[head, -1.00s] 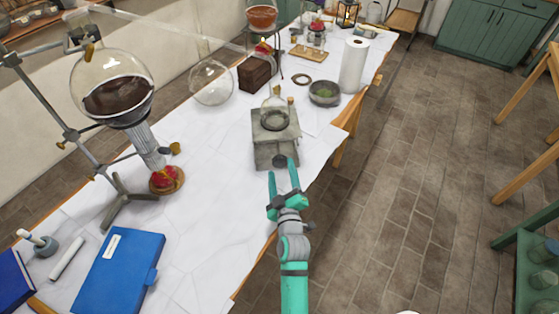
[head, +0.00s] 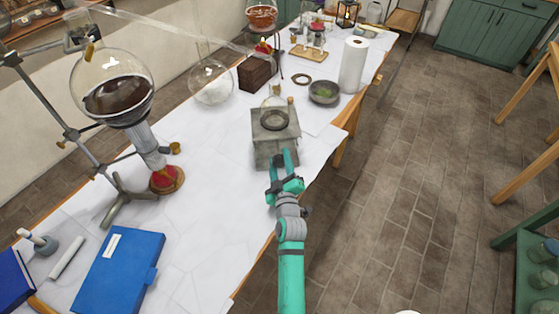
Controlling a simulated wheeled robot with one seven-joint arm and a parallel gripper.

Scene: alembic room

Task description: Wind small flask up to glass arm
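The small flask (head: 274,101) is clear glass and stands upright on a grey lift stand (head: 262,153) near the table's right edge. The glass arm (head: 180,31) is a long clear tube sloping from the big flask (head: 112,75) at left to the back of the table. The small flask is nearer to me than the arm's end and apart from it. My gripper (head: 281,156) is at the stand's front face, its fingers drawn together around the dark knob there. The fingers hide most of the knob.
A metal support (head: 122,194) and burner (head: 166,179) stand at left, with a blue book (head: 117,272) in front. A round glass flask (head: 212,83), brown box (head: 254,74), bowl (head: 324,93) and paper roll (head: 353,65) lie beyond the stand.

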